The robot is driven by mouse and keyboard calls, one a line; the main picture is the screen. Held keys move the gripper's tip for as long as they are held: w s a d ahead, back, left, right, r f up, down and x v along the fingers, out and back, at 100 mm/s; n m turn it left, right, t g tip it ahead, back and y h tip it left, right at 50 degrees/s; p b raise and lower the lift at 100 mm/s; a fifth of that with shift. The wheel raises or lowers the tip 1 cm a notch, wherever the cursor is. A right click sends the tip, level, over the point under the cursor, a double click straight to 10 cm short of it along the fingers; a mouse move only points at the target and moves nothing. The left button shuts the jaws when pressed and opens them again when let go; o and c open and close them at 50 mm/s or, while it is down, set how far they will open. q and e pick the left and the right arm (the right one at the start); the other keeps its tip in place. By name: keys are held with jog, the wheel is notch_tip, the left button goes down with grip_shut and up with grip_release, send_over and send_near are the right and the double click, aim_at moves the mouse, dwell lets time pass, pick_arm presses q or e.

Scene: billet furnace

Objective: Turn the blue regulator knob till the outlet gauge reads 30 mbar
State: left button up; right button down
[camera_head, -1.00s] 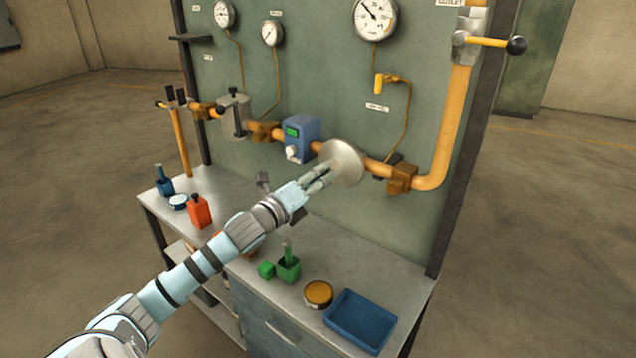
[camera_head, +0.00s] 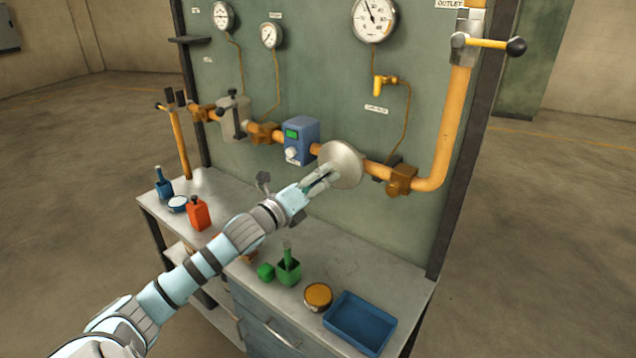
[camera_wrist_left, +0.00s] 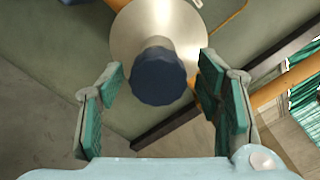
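The blue regulator knob (camera_wrist_left: 158,76) is a dark, faceted knob in front of a round silver disc (camera_wrist_left: 158,35) in the left wrist view. In the head view the disc (camera_head: 342,164) sits on the orange pipe, and the knob is hidden by my gripper. My left gripper (camera_head: 324,178) is at the front of the disc. In the wrist view its green-padded fingers (camera_wrist_left: 161,98) are open on either side of the knob, with visible gaps. The large outlet gauge (camera_head: 374,19) is at the top; its needle points up and left, its figures too small to read. My right gripper is not in view.
A blue box with a green display (camera_head: 301,140) is on the pipe left of the disc. A yellow lever with a black ball (camera_head: 490,43) is at upper right. Below, the bench (camera_head: 345,258) carries a blue tray (camera_head: 360,322), an orange-topped tin (camera_head: 318,295) and green containers (camera_head: 288,270).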

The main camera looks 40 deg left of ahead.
pick_arm(q)
jog(key=r, duration=1)
jog(key=shift+d, duration=0.2)
jog(key=shift+a, duration=0.15)
